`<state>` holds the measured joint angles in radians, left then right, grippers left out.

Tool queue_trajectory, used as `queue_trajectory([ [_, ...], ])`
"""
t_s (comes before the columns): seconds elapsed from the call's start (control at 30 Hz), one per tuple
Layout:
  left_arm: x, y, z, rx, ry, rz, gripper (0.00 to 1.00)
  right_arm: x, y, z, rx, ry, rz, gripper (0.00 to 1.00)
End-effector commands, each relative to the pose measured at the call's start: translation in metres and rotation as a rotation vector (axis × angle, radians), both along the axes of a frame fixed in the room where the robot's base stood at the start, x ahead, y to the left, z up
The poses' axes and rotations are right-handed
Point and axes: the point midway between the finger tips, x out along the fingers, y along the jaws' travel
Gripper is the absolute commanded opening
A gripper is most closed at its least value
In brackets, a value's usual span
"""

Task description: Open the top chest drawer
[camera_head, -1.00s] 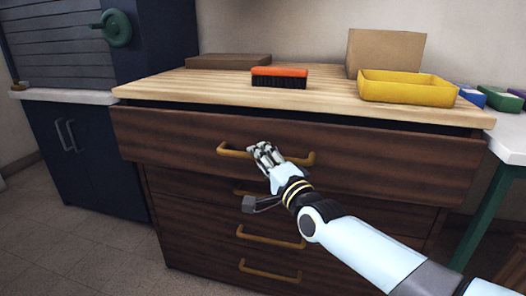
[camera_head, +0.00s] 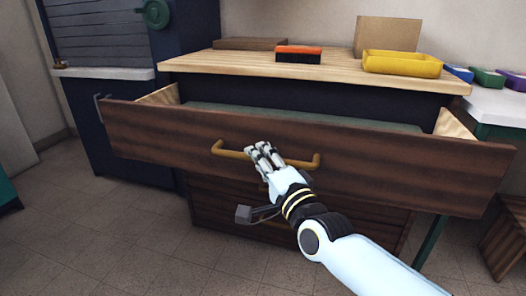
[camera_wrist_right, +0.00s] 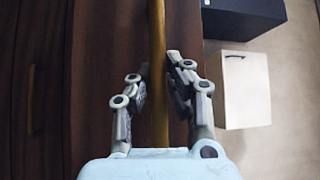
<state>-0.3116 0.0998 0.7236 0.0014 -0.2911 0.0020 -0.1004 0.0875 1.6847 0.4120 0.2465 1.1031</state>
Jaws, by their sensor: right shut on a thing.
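The top chest drawer (camera_head: 380,160) has a dark wood front and stands pulled out from the chest, its pale side walls and greenish inner floor showing. Its brass-coloured bar handle (camera_head: 232,152) runs across the middle of the front. My right gripper (camera_head: 264,150) is at the middle of this handle, shut on it. In the right wrist view the handle (camera_wrist_right: 157,60) runs between the two fingers of the gripper (camera_wrist_right: 160,80). The lower drawers are partly hidden under the open one and behind my right arm. My left gripper is not in view.
A dark blue cabinet stands left. Tiled floor (camera_head: 120,220) is clear in front.

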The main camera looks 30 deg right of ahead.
Motion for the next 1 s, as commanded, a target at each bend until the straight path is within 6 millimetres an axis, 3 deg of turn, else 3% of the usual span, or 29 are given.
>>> queue_trajectory([
  [0.03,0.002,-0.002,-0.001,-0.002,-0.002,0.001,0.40,-0.006,0.004,-0.008,-0.001,0.017,0.000,0.00],
  [0.23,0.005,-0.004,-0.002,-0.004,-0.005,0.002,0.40,-0.014,0.014,-0.008,-0.001,0.018,0.001,0.00],
  [0.67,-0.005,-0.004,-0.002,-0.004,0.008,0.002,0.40,-0.016,0.016,-0.008,-0.002,0.019,0.001,0.00],
  [0.7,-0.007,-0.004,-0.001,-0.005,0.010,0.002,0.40,-0.016,0.016,-0.008,-0.002,0.019,0.001,0.14],
  [0.87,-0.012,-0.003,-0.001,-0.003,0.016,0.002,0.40,-0.015,0.016,-0.006,-0.001,0.014,0.001,0.34],
  [1.0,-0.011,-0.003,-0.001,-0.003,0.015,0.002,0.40,-0.014,0.016,-0.004,0.000,0.009,0.001,0.38],
])
